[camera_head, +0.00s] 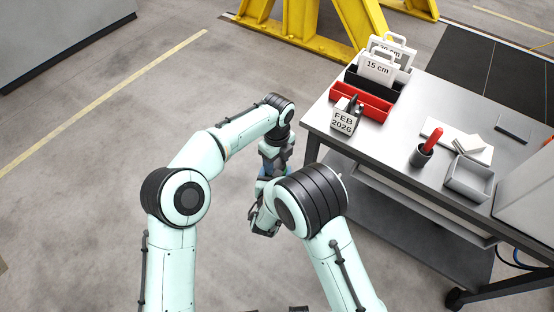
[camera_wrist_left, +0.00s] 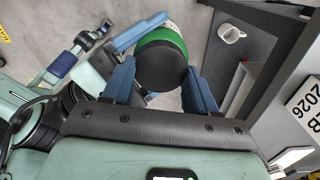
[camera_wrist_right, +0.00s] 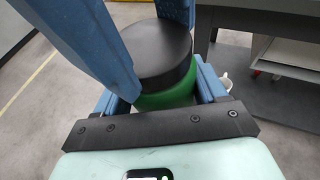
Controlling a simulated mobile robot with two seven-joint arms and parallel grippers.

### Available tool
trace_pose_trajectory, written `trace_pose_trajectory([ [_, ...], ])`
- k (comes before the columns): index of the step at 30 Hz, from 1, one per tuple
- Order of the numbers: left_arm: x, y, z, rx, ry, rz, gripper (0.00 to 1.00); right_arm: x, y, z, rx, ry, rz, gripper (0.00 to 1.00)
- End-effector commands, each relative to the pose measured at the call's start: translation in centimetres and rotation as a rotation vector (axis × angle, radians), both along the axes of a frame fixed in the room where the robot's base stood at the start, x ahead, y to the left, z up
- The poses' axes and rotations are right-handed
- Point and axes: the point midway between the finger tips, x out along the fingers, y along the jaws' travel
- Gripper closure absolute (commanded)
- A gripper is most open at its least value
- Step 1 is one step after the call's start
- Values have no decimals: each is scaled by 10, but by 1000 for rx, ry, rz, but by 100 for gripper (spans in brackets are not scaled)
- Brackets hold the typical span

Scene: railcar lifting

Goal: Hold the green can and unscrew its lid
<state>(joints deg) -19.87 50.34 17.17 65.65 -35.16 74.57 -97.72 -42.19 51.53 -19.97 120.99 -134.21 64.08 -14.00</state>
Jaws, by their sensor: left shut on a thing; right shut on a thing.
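The green can (camera_wrist_right: 165,98) is in the right wrist view, upright, with a flat black round lid (camera_wrist_right: 155,48) on top. In the left wrist view the lid (camera_wrist_left: 163,68) faces the camera, with the green body (camera_wrist_left: 160,37) behind it. My left gripper (camera_wrist_left: 162,82) comes from above, its blue fingers shut on the lid. My right gripper (camera_wrist_right: 158,88) comes from the side, its fingers shut on the green body. In the head view my left gripper (camera_head: 267,172) is beside the table; my arms hide the can and most of my right gripper.
A grey table (camera_head: 395,135) stands at the right with a red bin (camera_head: 360,103), a date block (camera_head: 343,122), a dark cup (camera_head: 421,154) and a grey tray (camera_head: 470,178). A white mug (camera_wrist_left: 231,33) sits on its lower shelf. The floor at left is clear.

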Motion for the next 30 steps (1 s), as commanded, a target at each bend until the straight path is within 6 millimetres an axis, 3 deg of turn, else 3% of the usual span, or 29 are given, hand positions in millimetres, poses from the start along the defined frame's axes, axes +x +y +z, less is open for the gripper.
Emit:
trace_pose_trajectory([
  [1, 2, -7, 3, -15, -15, 101, 79, -2, 10, 1, 2, 0, 24, 100],
  [30, 8, 1, 6, -12, 1, 2489, 80, -3, 10, -1, -1, 5, 26, 100],
])
